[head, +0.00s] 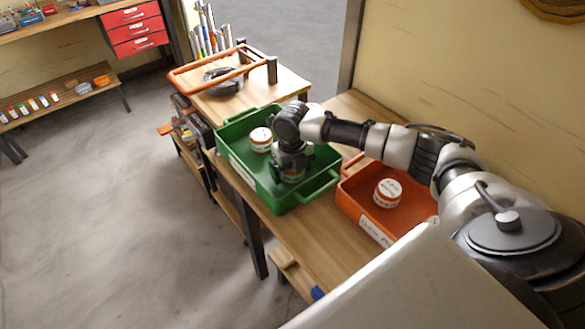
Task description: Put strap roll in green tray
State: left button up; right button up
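The green tray (238,170) stands on the wooden bench with a white label on its near left side. A round white roll with an orange band (260,139) lies inside it at the back left. My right gripper (291,174) points down inside the right part of the green tray. My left gripper is out of view.
An orange tray (352,205) stands right of the green one, holding a white-topped roll (387,192). Behind the green tray is a wooden cart (290,84) with an orange rail. A wall borders the bench on the right.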

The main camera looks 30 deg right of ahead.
notch_tip(320, 180, up, 12)
jog(key=b, duration=0.1)
jog(key=shift+r+b, duration=0.2)
jog(key=shift+b, duration=0.2)
dwell(0.6)
